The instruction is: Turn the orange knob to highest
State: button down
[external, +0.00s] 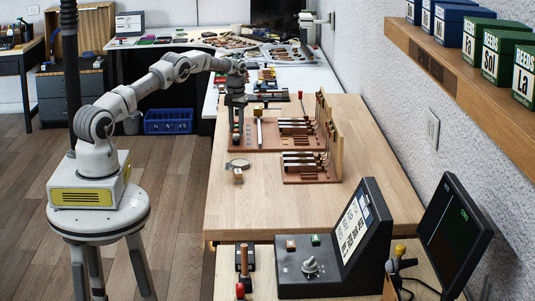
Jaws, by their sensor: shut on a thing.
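My gripper (236,128) is at the end of the outstretched arm. It points down at the left end of a reddish-brown board (272,141) on the wooden bench. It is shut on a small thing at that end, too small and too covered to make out. I cannot pick out an orange knob for sure; it may be hidden by the gripper. A grey knob (311,265) sits on the dark control box (335,277) in front, well away from my gripper. A small orange-brown button (291,244) and a green button (315,240) are on the same box.
A second board (312,178) with key-like levers stands nearer on the bench (262,210). A round pale piece (238,164) lies left of it. A dark screen (455,232) stands at front right. A shelf (450,70) with boxes runs along the right wall. The bench's front left is clear.

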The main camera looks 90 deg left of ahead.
aim_at(236, 129)
jog(key=shift+m, duration=2.1)
jog(key=c, duration=0.6)
grip_release()
jog(key=shift+r, duration=0.1)
notch_tip(236, 129, up, 17)
jog(key=p, duration=0.3)
jog(key=shift+r, duration=0.15)
